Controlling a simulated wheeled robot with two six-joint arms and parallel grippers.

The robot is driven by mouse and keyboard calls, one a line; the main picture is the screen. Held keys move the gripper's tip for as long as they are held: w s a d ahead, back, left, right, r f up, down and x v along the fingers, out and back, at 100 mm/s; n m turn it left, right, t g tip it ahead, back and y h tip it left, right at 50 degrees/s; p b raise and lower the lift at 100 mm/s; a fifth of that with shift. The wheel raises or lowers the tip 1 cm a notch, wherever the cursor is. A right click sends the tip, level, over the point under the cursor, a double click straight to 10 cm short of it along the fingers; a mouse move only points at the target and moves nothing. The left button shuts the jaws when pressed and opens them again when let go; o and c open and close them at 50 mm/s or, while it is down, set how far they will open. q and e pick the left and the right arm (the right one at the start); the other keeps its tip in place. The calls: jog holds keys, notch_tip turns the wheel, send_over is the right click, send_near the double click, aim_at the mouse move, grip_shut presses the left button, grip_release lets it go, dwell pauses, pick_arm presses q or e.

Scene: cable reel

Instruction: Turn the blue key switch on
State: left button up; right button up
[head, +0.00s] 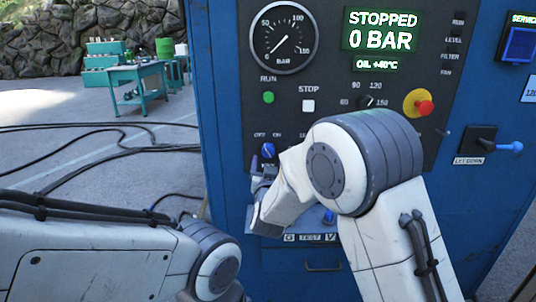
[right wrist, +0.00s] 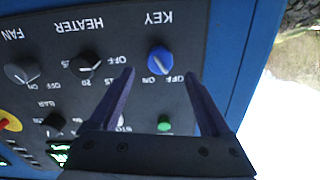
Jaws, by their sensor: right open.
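The blue key switch (head: 268,150) is on the dark panel of the blue cabinet, below OFF and ON marks. In the right wrist view, which is upside down, the blue key switch (right wrist: 160,60) sits beside its KEY label, and its white pointer line leans toward the OFF mark. My right gripper (right wrist: 160,76) is open and empty, its two fingers pointing at the panel on either side of the knob's line, apart from it. In the head view my right gripper (head: 263,180) is just below the knob, partly hidden. Only my left arm's links show; its gripper is out of view.
A heater knob (right wrist: 88,62) and a fan knob (right wrist: 22,70) are beside the key switch. A green run button (head: 268,97), a red emergency button (head: 424,107) and a gauge (head: 284,37) are above. The display (head: 383,31) reads STOPPED, 0 BAR.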

aim_at(268, 154)
jog(key=w, duration=0.6)
jog(key=shift+w+p, duration=0.2)
jog(key=shift+p, duration=0.15)
grip_shut()
jog(key=shift+f+m+b, duration=0.15)
jog(key=shift+m+b, duration=0.35)
jog(key=shift+b, duration=0.4)
jog(key=m+b, duration=0.8)
jog(key=b, duration=0.1)
jog(key=shift+b, duration=0.4)
jog(key=shift+m+b, duration=1.15)
jog(key=shift+m, duration=0.35)
